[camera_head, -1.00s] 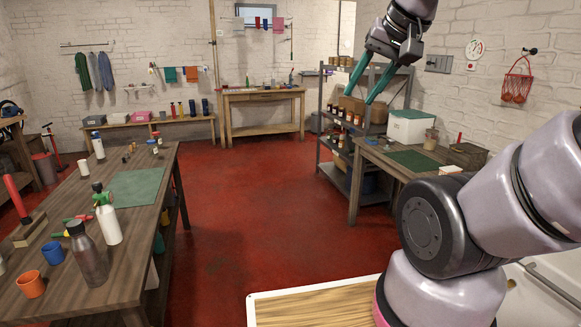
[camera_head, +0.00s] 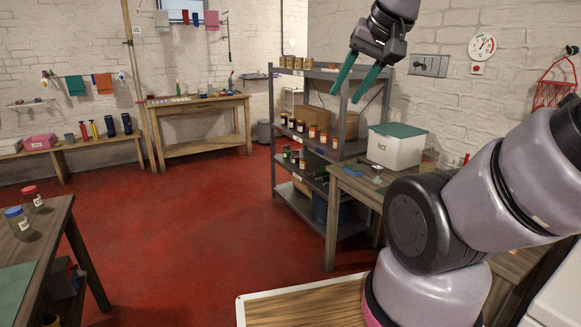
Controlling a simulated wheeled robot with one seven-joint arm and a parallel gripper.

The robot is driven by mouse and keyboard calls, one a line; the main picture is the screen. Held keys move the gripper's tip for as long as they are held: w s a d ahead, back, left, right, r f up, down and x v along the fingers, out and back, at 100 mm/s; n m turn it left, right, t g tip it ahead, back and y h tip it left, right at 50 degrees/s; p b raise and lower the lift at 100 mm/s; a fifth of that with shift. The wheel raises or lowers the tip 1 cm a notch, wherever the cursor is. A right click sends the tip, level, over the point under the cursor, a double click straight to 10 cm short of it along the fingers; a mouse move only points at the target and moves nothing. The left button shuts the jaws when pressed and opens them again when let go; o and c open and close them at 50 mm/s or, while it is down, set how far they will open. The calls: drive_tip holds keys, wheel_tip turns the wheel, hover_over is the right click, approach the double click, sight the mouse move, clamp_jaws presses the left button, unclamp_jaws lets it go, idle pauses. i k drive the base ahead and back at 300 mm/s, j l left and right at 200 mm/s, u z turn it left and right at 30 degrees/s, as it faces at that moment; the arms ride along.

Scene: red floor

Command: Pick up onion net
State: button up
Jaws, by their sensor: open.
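The onion net (camera_head: 553,86) is a red mesh bag hanging from a dark hook on the white brick wall at the far right. Its lower part is hidden behind my arm, so its contents do not show now. My gripper (camera_head: 357,84) is raised in the upper middle, left of the net and well apart from it. Its two green fingers point down and are spread, with nothing between them.
A workbench (camera_head: 345,188) with a white, green-lidded box (camera_head: 397,146) stands at the right, partly behind my arm. A grey shelf (camera_head: 290,73) with jars stands beside it. Another table (camera_head: 55,222) is at lower left. Red floor (camera_head: 190,225) is clear between them.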

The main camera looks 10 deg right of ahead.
sight(558, 84)
drive_tip(key=i+u, duration=0.3)
drive_tip(key=i, duration=0.75)
drive_tip(key=i+z, duration=0.7)
drive_tip(key=z, duration=0.25)
drive_tip(key=i+z, duration=0.1)
drive_tip(key=z, duration=0.3)
drive_tip(key=i+j+z, duration=0.15)
drive_tip(key=z, duration=0.2)
drive_tip(key=i+j+z, duration=0.1)
drive_tip(key=z, duration=0.3)
drive_tip(key=i+z, duration=0.15)
drive_tip(key=z, duration=0.2)
drive_tip(key=i+j+z, duration=0.15)
drive_tip(key=z, duration=0.2)
